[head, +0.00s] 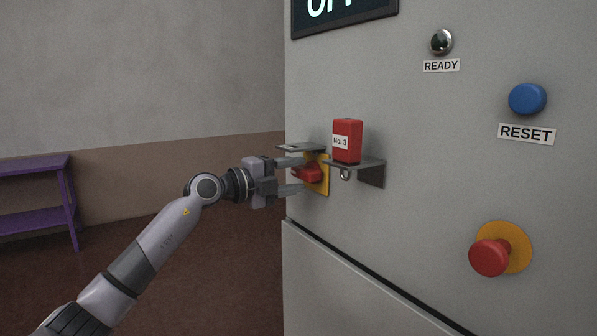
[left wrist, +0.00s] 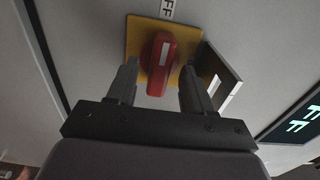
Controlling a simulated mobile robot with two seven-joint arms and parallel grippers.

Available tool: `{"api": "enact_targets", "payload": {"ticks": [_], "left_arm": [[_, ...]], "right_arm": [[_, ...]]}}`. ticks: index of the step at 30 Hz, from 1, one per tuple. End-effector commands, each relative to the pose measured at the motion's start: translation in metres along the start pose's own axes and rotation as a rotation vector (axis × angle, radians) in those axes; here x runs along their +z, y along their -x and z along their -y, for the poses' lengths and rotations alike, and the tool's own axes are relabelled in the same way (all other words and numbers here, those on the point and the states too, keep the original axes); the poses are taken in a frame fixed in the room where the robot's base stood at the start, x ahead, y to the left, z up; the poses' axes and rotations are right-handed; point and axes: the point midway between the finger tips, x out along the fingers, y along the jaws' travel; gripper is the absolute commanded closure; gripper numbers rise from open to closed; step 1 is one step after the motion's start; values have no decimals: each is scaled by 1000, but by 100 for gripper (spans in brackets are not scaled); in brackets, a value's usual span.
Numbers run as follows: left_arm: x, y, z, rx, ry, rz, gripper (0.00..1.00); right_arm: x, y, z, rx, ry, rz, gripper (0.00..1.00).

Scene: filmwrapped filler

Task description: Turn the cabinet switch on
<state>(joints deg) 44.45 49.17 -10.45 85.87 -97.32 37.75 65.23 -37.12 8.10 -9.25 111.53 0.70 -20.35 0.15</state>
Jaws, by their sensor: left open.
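The cabinet switch is a red rotary knob (head: 308,174) on a yellow plate (head: 324,176), at the left edge of the grey cabinet front. In the left wrist view the red knob (left wrist: 156,80) has a white mark and points nearly along the picture's height, on its yellow plate (left wrist: 136,40). My left gripper (head: 292,174) is open, with one finger above and one below the knob in the head view. In the left wrist view the knob lies between the fingers (left wrist: 158,84), with gaps on both sides. My right gripper is not in view.
A shelf bracket (head: 372,170) holds a red box (head: 347,141) marked "No. 3" close right of the switch. A display (head: 343,12), partly cut off, reads OFF. A blue RESET button (head: 527,99), a READY lamp (head: 441,41) and a red mushroom button (head: 490,256) are farther right.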

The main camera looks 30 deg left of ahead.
Motion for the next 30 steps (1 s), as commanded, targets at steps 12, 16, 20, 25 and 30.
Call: {"api": "enact_targets", "payload": {"ticks": [12, 16, 20, 25, 30], "left_arm": [[0, -15, 0, 1, -1, -1, 49], [0, -15, 0, 1, -1, -1, 68], [0, -15, 0, 1, -1, -1, 100], [0, -15, 0, 1, -6, -1, 100], [0, -14, 0, 2, -43, -1, 100]], "right_arm": [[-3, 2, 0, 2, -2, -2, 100], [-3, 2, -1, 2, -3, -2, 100], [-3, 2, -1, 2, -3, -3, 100], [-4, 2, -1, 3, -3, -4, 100], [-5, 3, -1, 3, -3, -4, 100]]}}
